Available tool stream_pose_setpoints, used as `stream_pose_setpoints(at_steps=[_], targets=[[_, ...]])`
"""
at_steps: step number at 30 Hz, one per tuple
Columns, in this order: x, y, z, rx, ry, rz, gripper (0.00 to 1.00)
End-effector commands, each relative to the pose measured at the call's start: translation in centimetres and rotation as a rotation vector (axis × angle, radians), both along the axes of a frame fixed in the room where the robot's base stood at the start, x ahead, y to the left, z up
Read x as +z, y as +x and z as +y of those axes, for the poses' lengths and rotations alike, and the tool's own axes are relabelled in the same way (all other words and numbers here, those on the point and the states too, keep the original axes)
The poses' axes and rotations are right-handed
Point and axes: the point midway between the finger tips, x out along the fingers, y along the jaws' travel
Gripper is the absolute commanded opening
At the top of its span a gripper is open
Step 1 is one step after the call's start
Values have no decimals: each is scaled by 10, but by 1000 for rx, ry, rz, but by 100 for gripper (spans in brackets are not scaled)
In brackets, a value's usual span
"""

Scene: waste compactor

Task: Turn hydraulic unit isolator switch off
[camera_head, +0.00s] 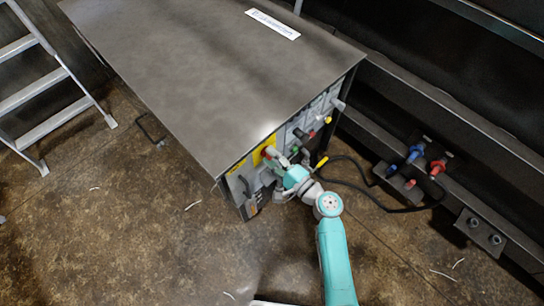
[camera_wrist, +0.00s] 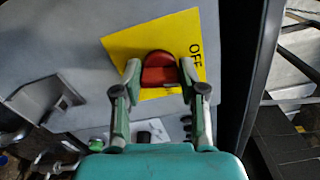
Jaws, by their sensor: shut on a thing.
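The isolator switch is a red knob (camera_wrist: 159,72) on a yellow plate (camera_wrist: 125,44) with the word OFF along its right side in the wrist view. My gripper (camera_wrist: 160,78) has one finger on each side of the knob and is shut on it. In the head view the yellow plate (camera_head: 260,151) is on the front panel of the grey hydraulic unit (camera_head: 215,75). My gripper (camera_head: 276,165) reaches this panel from the lower right and partly hides the switch. I cannot tell the knob's exact setting.
A grey handle (camera_wrist: 45,98) sticks out left of the switch in the wrist view. Other knobs and hose fittings (camera_head: 318,122) line the panel. Black hoses (camera_head: 375,200) run to blue and red couplings (camera_head: 415,153) at right. A stepladder (camera_head: 40,90) stands at left. Floor in front is mostly clear.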

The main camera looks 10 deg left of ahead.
Motion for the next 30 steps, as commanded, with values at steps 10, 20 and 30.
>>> stream_pose_setpoints(at_steps=[10, 20, 30], targets=[[-2, -1, 0, 1, -124, -158, 7], [-2, -1, 0, 1, -165, -210, 7], [-2, -1, 0, 1, -167, -212, 7]])
